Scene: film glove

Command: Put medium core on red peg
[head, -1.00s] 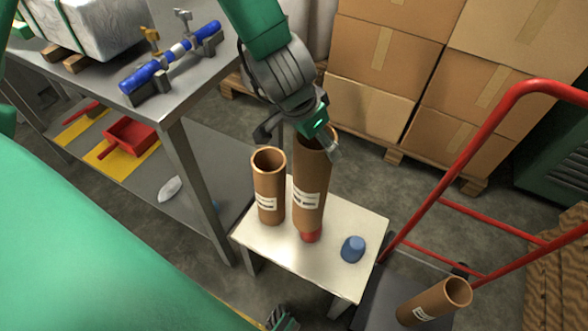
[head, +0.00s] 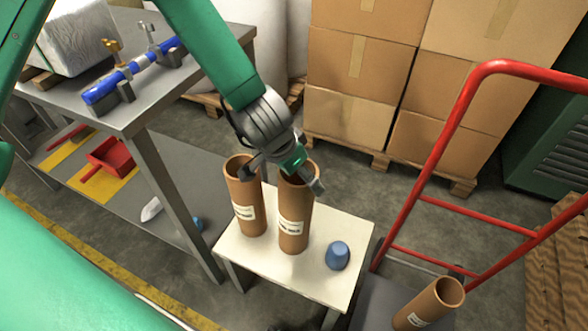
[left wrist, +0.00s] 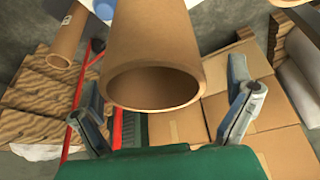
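A brown cardboard core (head: 294,222) with a white label stands upright on the white stool (head: 262,262), where the red peg was visible earlier; its base hides the peg. My left gripper (head: 285,172) is at its top rim, with its fingers spread on either side. In the left wrist view the core (left wrist: 152,50) lies between the two parted fingers (left wrist: 165,112), with gaps beside it. A second core (head: 246,205) stands upright just left of it. A blue peg (head: 337,256) is bare at the stool's right. My right gripper is not clearly in view.
A metal table (head: 150,105) with a blue tool (head: 135,72) is at left. Stacked boxes (head: 350,90) stand behind. Bare floor shows between stool and boxes.

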